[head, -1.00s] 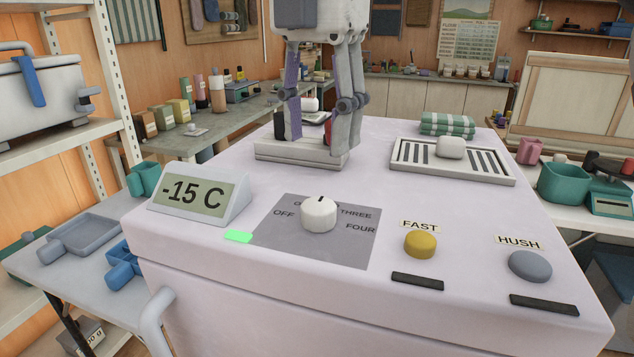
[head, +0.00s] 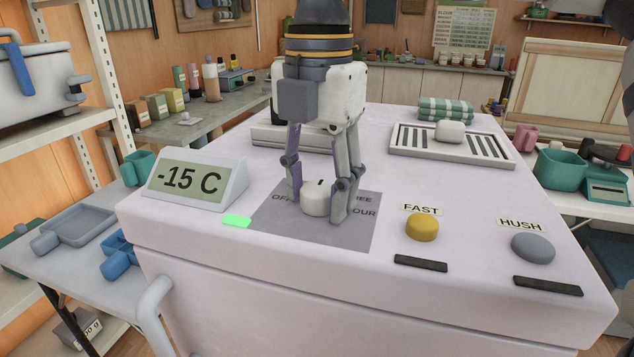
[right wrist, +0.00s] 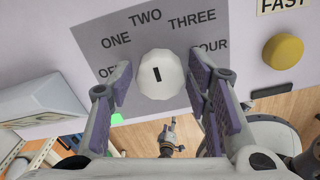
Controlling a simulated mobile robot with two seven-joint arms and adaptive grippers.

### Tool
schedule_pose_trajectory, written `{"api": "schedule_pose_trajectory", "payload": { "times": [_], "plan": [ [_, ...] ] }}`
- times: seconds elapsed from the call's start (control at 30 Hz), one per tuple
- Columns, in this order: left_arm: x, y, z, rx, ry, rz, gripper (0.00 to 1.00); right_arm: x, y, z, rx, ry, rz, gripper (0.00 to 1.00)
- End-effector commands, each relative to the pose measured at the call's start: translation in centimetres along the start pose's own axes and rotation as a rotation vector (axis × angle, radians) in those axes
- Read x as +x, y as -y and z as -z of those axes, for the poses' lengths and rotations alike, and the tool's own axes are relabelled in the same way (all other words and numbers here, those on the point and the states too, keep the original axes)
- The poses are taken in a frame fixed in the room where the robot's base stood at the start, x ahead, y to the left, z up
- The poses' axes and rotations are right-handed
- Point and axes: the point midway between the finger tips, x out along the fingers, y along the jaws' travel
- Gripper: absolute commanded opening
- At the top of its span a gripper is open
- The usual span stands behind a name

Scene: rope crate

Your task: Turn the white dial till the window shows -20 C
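The white dial (head: 315,202) sits on a grey panel (head: 350,234) on top of the pale chest. In the right wrist view the dial's (right wrist: 161,88) black mark points up toward TWO; ONE and THREE lie either side, and OFF and FOUR are partly hidden. The window (head: 187,181) reads -15 C. My right gripper (head: 318,205) points down over the dial, one finger on each side. In the right wrist view its fingers (right wrist: 160,82) are apart, with small gaps seen beside the dial; contact is not visible. My left gripper is not in view.
A green light (head: 236,221) glows beside the panel. The yellow FAST button (head: 422,227) and grey HUSH button (head: 533,248) stand to the right. Behind are a slatted tray (head: 480,157) with a white block (head: 450,131) and a striped cloth (head: 446,109).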

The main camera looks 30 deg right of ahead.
Motion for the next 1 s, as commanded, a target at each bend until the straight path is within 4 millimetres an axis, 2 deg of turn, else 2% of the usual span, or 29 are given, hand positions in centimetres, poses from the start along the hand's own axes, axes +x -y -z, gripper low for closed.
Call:
{"api": "schedule_pose_trajectory", "payload": {
  "times": [0.03,0.2,0.33,0.47,0.5,0.53,0.57,0.87,1.0],
  "plan": [
    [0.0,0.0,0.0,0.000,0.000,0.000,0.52,0.0,0.0,0.0,0.000,0.000,0.000,0.36],
    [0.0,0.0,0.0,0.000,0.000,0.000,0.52,0.0,0.0,0.0,0.000,0.000,0.001,0.00],
    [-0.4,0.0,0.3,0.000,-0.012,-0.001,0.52,-0.2,0.1,0.0,0.020,0.002,-0.001,0.00],
    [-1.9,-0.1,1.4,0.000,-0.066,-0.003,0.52,-0.7,0.3,0.1,0.130,0.008,-0.010,0.00],
    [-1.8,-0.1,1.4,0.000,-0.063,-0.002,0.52,-0.5,0.2,0.0,0.284,0.011,-0.006,0.00],
    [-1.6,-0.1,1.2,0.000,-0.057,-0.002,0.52,-0.2,0.1,0.0,0.269,0.002,-0.001,0.41],
    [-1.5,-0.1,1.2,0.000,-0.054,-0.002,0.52,-0.1,0.1,0.0,0.264,0.000,0.001,0.48],
    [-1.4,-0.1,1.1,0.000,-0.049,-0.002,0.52,0.0,0.0,0.0,0.260,0.000,0.002,0.48],
    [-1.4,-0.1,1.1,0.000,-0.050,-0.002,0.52,-1.4,-0.1,-0.1,0.260,0.002,-0.001,0.48]
  ]
}}
